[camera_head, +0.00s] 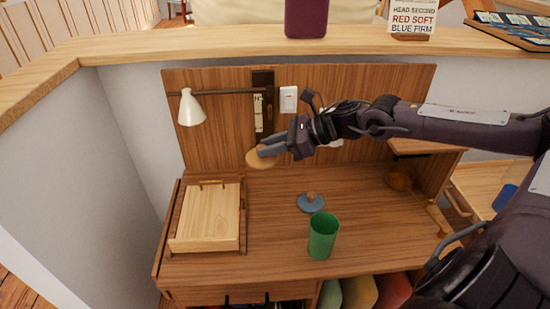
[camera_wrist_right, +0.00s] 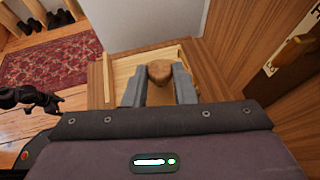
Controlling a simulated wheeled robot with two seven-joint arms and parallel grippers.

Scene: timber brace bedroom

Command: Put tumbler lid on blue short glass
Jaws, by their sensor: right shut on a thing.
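My right gripper (camera_head: 276,151) is shut on a round tan wooden lid (camera_head: 262,160), held above the back of the desk. In the right wrist view its wooden knob (camera_wrist_right: 160,71) sits between the two grey fingers. A blue disc with a wooden knob (camera_head: 310,203) lies on the desk; it looks like another lid. A green tumbler (camera_head: 322,236) stands upright just in front of it. A blue object (camera_head: 505,197) at the far right, partly behind my arm, may be the blue short glass; I cannot tell. My left gripper is not in view.
A wooden tray with a board (camera_head: 207,217) stands at the desk's left. A white lamp (camera_head: 190,108) hangs from the back panel (camera_head: 217,139). A rounded brown object (camera_head: 400,179) is at the right under a shelf.

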